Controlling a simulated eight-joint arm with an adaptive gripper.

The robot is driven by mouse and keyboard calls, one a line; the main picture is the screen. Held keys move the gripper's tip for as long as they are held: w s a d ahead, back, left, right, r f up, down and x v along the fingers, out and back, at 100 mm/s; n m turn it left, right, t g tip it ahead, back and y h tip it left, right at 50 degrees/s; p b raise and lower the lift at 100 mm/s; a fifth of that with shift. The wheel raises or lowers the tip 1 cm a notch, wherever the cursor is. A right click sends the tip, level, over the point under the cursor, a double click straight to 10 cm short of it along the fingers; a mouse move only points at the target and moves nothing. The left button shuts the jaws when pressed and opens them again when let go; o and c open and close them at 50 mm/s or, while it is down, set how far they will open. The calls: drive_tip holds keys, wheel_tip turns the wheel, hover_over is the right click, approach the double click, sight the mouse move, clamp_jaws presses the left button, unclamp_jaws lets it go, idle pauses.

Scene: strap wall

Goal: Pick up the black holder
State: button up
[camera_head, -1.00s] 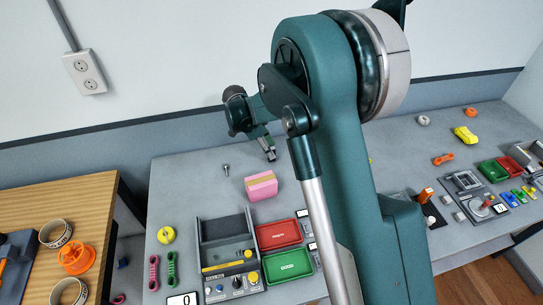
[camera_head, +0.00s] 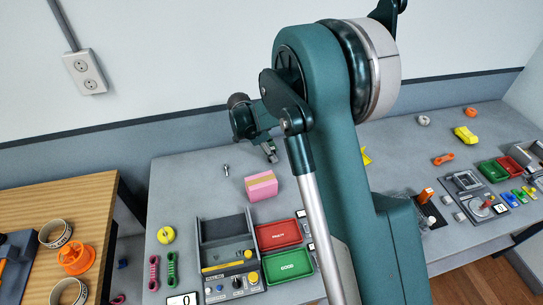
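A small dark piece with an orange part on it (camera_head: 426,197) stands on the grey table, right of my arm. It may be the black holder, but it is too small to be sure. My gripper (camera_head: 270,153) hangs above the back of the table, left of my arm's large links and far from that dark piece. Its fingers are small and dark, and I cannot tell whether they are open or shut. No object shows clearly between them. My arm hides the middle of the table.
A pink block (camera_head: 261,187) and a small bolt (camera_head: 226,170) lie below my gripper. Red (camera_head: 279,234) and green (camera_head: 288,265) trays stand beside a grey control box (camera_head: 226,240). A yellow piece (camera_head: 465,135) lies at the right. A wooden table (camera_head: 85,205) stands at the left.

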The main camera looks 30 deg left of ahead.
sight(272, 149)
drive_tip(key=c, duration=0.6)
drive_tip(key=shift+r, duration=0.1)
drive_tip(key=shift+c, duration=0.2)
drive_tip(key=shift+r, duration=4.95)
